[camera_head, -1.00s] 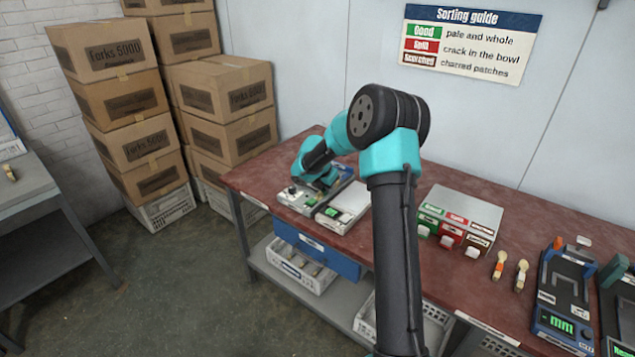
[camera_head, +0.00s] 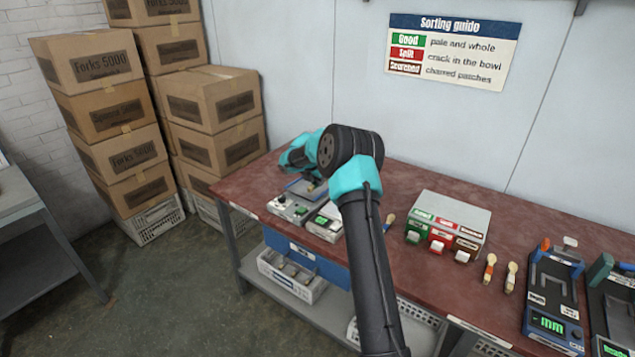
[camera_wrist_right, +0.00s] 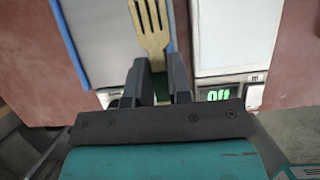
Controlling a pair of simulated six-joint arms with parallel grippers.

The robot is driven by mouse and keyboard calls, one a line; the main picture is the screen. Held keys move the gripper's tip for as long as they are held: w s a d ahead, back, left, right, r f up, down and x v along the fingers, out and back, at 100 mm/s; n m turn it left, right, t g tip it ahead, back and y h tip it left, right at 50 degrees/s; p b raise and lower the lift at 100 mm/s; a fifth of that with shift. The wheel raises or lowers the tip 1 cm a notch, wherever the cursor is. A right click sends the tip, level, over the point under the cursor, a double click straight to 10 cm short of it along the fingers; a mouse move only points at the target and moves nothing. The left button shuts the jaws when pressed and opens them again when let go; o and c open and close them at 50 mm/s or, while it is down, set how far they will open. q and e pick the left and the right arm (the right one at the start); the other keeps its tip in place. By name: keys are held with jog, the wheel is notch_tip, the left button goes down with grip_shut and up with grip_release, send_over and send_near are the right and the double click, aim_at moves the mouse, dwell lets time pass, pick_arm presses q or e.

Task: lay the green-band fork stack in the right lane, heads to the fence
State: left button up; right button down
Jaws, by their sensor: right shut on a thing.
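My right gripper (camera_wrist_right: 160,78) is shut on a pale wooden fork stack (camera_wrist_right: 152,28). Its tines point up and away from the jaws in the right wrist view. It lies over the right side of a grey plate with blue edges (camera_wrist_right: 98,40); I cannot tell whether it touches. In the head view, my right gripper (camera_head: 312,186) is low over the device with the grey-blue plate (camera_head: 290,207) at the table's left end. My left gripper is not in view.

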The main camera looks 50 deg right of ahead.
aim_at(318, 190)
jog(key=shift+w+d+f, duration=0.2)
jog(key=shift+w+d, duration=1.4)
jog(key=shift+d, duration=0.2)
jog(key=shift+d, duration=0.1)
jog(key=shift+w+f, duration=0.1)
jog(key=shift+f, duration=1.7)
jog(key=shift+f, duration=0.25)
jog(key=c, duration=1)
grip_release()
jog(key=shift+c, duration=0.2)
jog(key=shift+r, duration=0.35)
jog(key=v, duration=1.2)
jog(key=shift+f, duration=0.1)
